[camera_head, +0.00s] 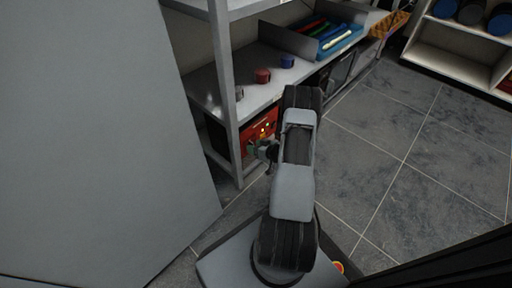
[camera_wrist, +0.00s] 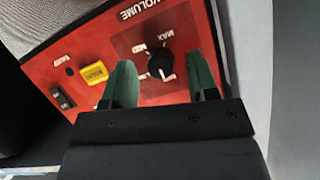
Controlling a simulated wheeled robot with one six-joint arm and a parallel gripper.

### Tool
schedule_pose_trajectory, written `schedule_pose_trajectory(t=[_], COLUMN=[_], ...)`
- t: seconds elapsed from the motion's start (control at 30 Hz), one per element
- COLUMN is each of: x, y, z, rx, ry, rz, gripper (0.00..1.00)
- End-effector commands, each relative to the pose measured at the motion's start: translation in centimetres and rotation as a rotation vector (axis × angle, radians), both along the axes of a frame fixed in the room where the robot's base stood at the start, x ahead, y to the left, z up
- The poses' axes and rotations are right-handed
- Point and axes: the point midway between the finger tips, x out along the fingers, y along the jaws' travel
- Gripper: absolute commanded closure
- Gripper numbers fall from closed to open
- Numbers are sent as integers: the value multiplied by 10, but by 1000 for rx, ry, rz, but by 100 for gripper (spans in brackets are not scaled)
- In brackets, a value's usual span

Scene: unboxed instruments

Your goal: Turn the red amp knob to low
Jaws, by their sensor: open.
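The red amp (camera_head: 259,132) sits on the lower level of the shelf unit. In the head view my gripper (camera_head: 262,149) is at the amp's front, partly hidden by my arm.
A yellow button (camera_wrist: 94,74) and a black switch (camera_wrist: 62,97) lie left of the knob. A shelf post (camera_head: 226,85) stands close to the amp. Red (camera_head: 262,76) and blue (camera_head: 287,61) knobs sit on the shelf above. The tiled floor (camera_head: 410,150) at right is clear.

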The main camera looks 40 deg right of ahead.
Motion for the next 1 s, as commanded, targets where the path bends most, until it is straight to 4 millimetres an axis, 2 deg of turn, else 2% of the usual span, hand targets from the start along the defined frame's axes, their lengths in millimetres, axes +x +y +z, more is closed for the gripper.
schedule_pose_trajectory(t=[0.1, 0.6, 0.83, 1.0], x=[0, -1, -1, -1], y=[0, 0, -1, -2], z=[0, 0, 1, 1], rx=[0, 0, 25, 106], ry=[0, 0, 5, 19], rz=[0, 0, -1, -1], gripper=[49, 96, 96, 96])
